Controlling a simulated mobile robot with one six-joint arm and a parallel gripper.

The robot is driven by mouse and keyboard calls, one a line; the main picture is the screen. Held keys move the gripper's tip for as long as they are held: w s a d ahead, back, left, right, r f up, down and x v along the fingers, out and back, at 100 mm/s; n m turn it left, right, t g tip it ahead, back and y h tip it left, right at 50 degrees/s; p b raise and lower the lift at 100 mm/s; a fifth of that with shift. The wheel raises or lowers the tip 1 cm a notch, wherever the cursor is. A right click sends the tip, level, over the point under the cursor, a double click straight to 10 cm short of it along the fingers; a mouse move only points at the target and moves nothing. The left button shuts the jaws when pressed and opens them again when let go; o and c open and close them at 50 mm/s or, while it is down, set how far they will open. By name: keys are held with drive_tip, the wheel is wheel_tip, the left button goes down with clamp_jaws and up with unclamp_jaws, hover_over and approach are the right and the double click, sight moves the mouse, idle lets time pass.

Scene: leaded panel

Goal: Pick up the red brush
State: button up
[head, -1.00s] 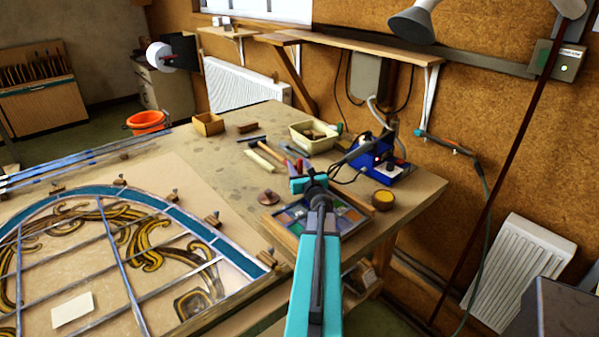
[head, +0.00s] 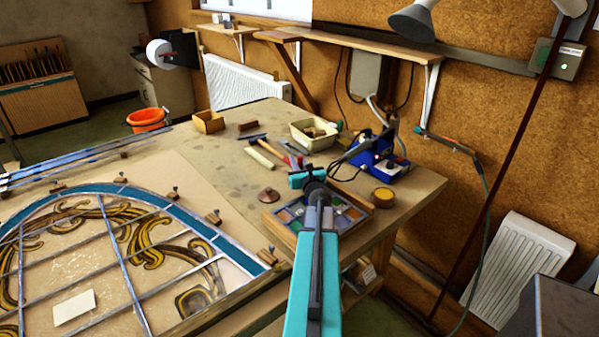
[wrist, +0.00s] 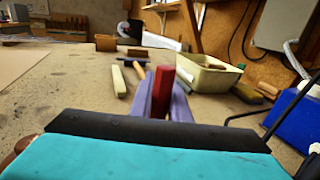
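The red brush (wrist: 159,92) shows its dark red handle in the middle of the wrist view, above the bench top. In the head view, a small red part (head: 299,162) shows just beyond my gripper (head: 296,168), mostly hidden by it. In the wrist view, the purple fingers of my gripper (wrist: 163,98) stand on both sides of the red handle. They look apart, with the handle between them; contact is unclear. The teal hand with its dark edge covers the lower part of the brush.
A cream tray (head: 314,135), a pale block (head: 259,159) and a hammer-like tool (head: 277,154) lie beyond. A blue soldering station (head: 375,157) stands right. A box of coloured glass (head: 349,215) is below my arm. The leaded panel (head: 100,270) fills the left.

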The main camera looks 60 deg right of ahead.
clamp_jaws()
drive_tip(key=shift+r, duration=0.15)
